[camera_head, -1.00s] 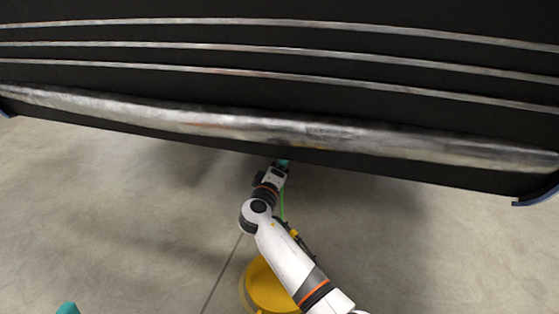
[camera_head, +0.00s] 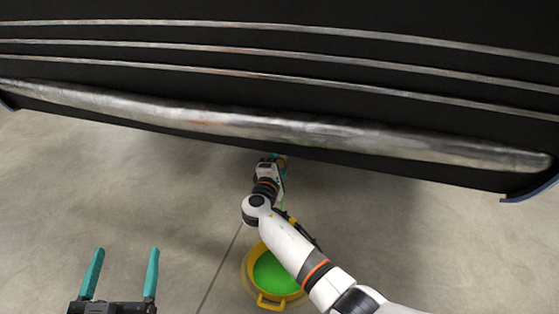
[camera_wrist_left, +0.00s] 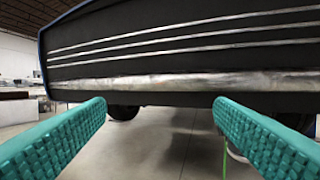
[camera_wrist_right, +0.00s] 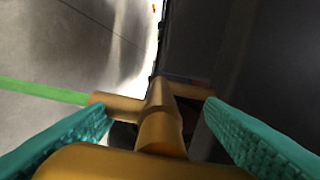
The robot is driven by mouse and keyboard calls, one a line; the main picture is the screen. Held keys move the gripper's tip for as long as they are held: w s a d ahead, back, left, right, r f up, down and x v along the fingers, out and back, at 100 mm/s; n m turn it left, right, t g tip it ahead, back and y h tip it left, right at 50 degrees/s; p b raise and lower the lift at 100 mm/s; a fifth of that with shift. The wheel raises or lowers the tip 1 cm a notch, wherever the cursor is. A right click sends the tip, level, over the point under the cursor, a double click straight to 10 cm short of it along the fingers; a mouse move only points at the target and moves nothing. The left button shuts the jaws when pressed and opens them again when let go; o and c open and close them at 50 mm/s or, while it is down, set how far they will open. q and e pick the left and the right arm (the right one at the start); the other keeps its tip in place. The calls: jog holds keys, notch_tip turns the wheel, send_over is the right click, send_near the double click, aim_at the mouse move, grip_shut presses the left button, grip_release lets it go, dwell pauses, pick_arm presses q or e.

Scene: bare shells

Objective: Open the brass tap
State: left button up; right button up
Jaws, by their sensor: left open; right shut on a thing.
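The brass tap (camera_wrist_right: 158,125) fills the lower middle of the right wrist view, with a crossbar reaching toward both fingers. My right gripper (camera_wrist_right: 157,108) is shut on the tap. In the head view the right gripper (camera_head: 277,160) is under the dark vehicle's lower edge, and the tap is mostly hidden there. A thin green stream (camera_wrist_right: 42,91) runs off to the left in the right wrist view. My left gripper (camera_head: 125,265) is open and empty over the floor at the lower left. Its two teal fingers also frame the left wrist view (camera_wrist_left: 160,110).
A yellow bucket (camera_head: 268,295) with a bright green inside (camera_head: 272,272) stands on the floor below my right arm. A dark vehicle (camera_head: 330,85) with silver trim spans the top. The concrete floor is clear on both sides.

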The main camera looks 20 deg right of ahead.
pick_arm(q)
jog(key=shift+f, duration=0.15)
pick_arm(e)
jog(key=o, duration=1)
jog(key=shift+s+a, duration=0.15)
pick_arm(q)
notch_tip(320, 180, down, 9)
jog(key=s+a+g+y+p, duration=0.2)
jog(key=g, duration=0.5)
jog(key=shift+f+p, duration=0.2)
jog(key=shift+p, duration=0.15)
pick_arm(e)
jog(key=shift+v, duration=5.8)
